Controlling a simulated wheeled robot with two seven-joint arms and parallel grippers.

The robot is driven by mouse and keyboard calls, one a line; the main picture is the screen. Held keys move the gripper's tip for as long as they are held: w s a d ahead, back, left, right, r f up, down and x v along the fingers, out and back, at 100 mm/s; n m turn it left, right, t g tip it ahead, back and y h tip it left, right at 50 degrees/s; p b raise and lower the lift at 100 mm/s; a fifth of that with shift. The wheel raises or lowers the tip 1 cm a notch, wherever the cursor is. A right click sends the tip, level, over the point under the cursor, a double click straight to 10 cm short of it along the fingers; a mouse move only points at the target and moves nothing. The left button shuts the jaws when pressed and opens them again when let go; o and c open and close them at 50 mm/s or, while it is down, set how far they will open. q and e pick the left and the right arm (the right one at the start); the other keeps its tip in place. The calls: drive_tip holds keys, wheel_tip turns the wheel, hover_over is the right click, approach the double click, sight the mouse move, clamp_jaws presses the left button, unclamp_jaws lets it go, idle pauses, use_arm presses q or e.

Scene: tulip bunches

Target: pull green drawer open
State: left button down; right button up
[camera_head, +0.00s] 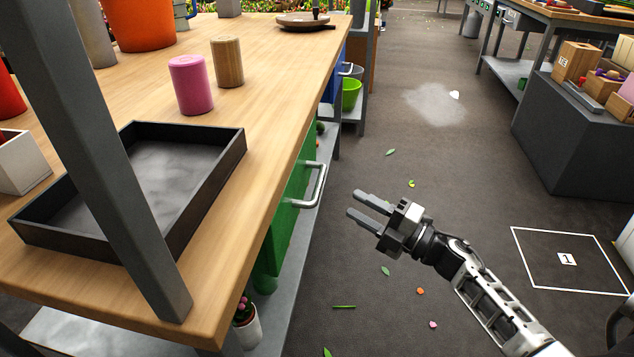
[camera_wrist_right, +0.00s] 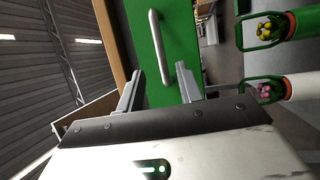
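The green drawer (camera_head: 286,200) sits under the wooden table top, with its front facing right in the head view. Its silver bar handle (camera_head: 318,186) stands out from the front. In the right wrist view the green front (camera_wrist_right: 165,60) and the handle (camera_wrist_right: 159,48) show ahead of the fingers. My right gripper (camera_head: 362,204) is open and empty. It is to the right of the handle and apart from it, with its fingers pointing left towards the table. The drawer looks closed. My left gripper is not in view.
A black tray (camera_head: 214,190), a pink cylinder (camera_head: 191,86) and a wooden cylinder (camera_head: 227,62) stand on the table (camera_head: 275,95). A blue drawer (camera_head: 329,88) with a handle is further back. A potted plant (camera_head: 247,325) stands on the lower shelf. The floor aisle is mostly clear.

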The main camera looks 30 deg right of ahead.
sight(319, 181)
drive_tip(key=b+x, duration=0.1)
drive_tip(key=x, duration=0.9)
drive_tip(key=shift+w+a, duration=0.15)
drive_tip(key=shift+w, duration=0.1)
clamp_jaws()
